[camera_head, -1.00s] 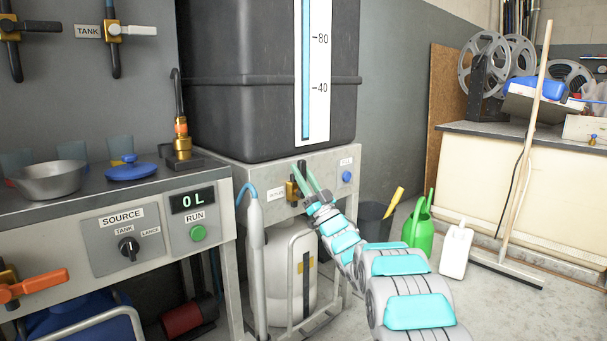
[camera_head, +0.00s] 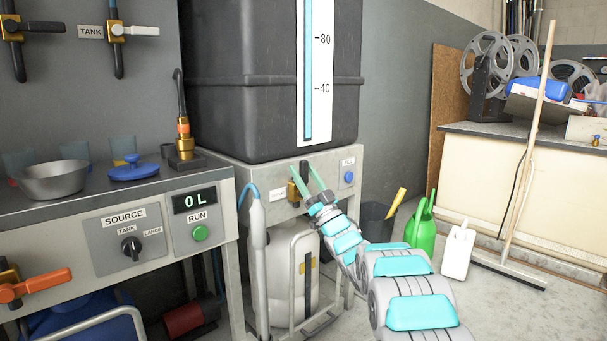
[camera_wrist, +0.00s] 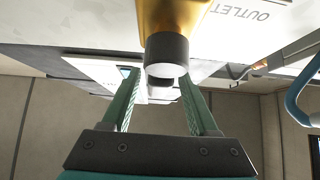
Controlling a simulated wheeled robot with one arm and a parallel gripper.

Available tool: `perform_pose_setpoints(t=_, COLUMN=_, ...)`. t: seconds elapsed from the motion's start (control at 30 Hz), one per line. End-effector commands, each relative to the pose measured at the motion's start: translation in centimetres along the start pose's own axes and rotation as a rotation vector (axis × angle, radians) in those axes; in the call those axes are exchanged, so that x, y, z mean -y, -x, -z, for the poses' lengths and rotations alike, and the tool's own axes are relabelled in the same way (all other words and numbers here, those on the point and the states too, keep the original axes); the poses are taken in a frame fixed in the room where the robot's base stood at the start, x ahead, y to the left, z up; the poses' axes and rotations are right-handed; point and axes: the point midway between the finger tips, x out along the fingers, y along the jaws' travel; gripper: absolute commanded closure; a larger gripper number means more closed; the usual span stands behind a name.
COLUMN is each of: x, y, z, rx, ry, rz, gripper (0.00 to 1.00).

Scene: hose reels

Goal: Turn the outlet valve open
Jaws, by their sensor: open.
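The outlet valve (camera_head: 293,190) is a small brass fitting on the front of the grey stand under the black tank. In the wrist view its brass body (camera_wrist: 172,14) is at the top, beside the OUTLET label. A dark stub with a pale round end (camera_wrist: 167,56) points from it toward my gripper. My gripper (camera_head: 304,180) is at the valve with its green fingers apart. In the wrist view the fingers (camera_wrist: 160,88) lie on either side below the stub, with no visible grip on it. The fingers partly hide the valve in the head view.
The black tank (camera_head: 240,115) stands above the valve. A blue-topped grey wand (camera_head: 257,255) hangs left of it, and a white canister (camera_head: 290,275) is below. A bench (camera_head: 150,235) is at left. A green watering can (camera_head: 421,230) and white jug (camera_head: 458,252) stand on the floor at right.

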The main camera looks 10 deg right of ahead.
Motion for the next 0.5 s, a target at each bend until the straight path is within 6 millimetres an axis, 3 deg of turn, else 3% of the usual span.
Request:
perform_pose_setpoints(t=0.27, x=-0.1, y=1.7, z=0.0, rx=0.001, ry=-0.002, rz=-0.002, gripper=0.4)
perform_pose_setpoints(t=0.5, x=-0.1, y=5.5, z=-0.1, rx=0.004, ry=-0.002, rz=-0.004, gripper=0.4)
